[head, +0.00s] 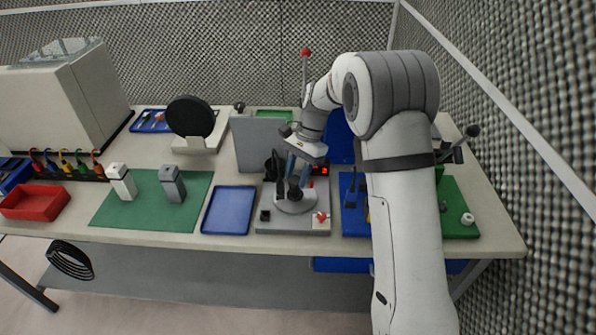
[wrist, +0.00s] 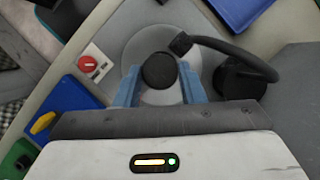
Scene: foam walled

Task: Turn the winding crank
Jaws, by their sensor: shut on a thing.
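The winding crank shows as a black round knob (wrist: 160,70) over a pale grey disc (wrist: 138,42) in the wrist view. In the head view the disc (head: 296,207) sits on a grey base plate (head: 292,226) near the table's front edge. My gripper (head: 297,182) reaches down over the disc with its blue fingers. In the wrist view my gripper (wrist: 158,86) has one finger on each side of the black knob, shut on it. The knob's lower part and the crank's arm are hidden.
A black curved piece (wrist: 228,48) runs beside the disc to a black round part (wrist: 240,78). A red knob on a white plate (head: 320,218) is close by. A blue tray (head: 229,210) lies left, an upright grey panel (head: 258,143) behind. Blue and green boards lie right.

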